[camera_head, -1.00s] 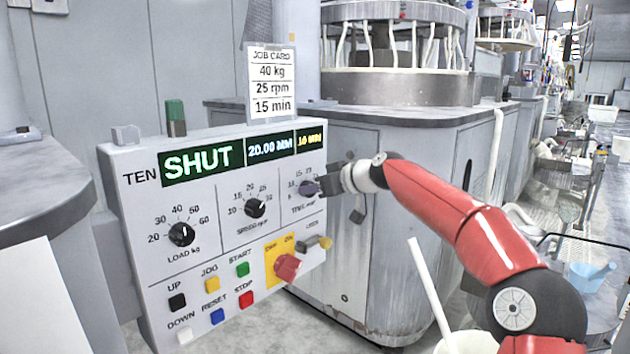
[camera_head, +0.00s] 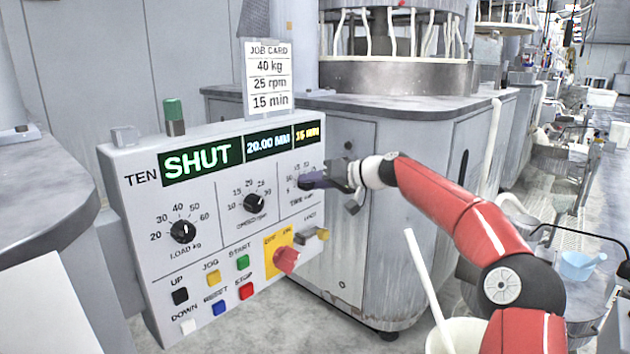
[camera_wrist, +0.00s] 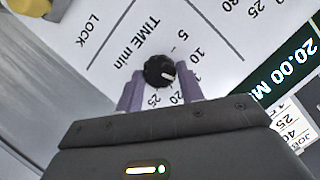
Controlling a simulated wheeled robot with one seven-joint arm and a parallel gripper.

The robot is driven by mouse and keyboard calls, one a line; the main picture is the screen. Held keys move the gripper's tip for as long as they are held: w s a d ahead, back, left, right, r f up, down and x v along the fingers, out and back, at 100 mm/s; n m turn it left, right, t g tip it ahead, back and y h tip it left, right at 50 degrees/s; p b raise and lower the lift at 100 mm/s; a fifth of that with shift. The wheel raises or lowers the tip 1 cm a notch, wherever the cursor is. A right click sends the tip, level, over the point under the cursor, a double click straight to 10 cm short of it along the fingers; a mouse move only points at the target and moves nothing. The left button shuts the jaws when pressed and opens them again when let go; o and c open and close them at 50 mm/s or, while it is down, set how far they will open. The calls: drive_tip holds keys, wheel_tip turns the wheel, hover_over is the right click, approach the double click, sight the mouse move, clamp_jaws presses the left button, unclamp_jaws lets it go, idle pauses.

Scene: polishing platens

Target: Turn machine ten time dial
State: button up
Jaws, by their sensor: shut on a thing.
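Machine ten's panel (camera_head: 222,275) faces me in the head view. The time dial (camera_wrist: 160,72) is a black knob with a white mark, under the words TIME min in the wrist view. My gripper (camera_head: 318,180) is shut on it, with a grey-violet finger on each side. The mark points right, between the 10 and the 20, toward the right finger, which covers part of the scale. In the head view the fingers mostly hide the dial. The yellow time display (camera_head: 308,134) seems to read 15 min, a little blurred. The job card (camera_head: 268,80) reads 40 kg, 25 rpm, 15 min.
The speed dial (camera_head: 254,203) and load dial (camera_head: 183,231) sit left of the time dial. Below are a red knob (camera_head: 287,260) on a yellow plate and several coloured buttons. A grey machine cabinet (camera_head: 405,190) stands close behind. A white bucket (camera_head: 458,338) is at front.

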idle(0.3)
drive_tip(key=o, duration=1)
drive_tip(key=shift+b+v, duration=0.6)
drive_tip(key=shift+v, duration=3.3)
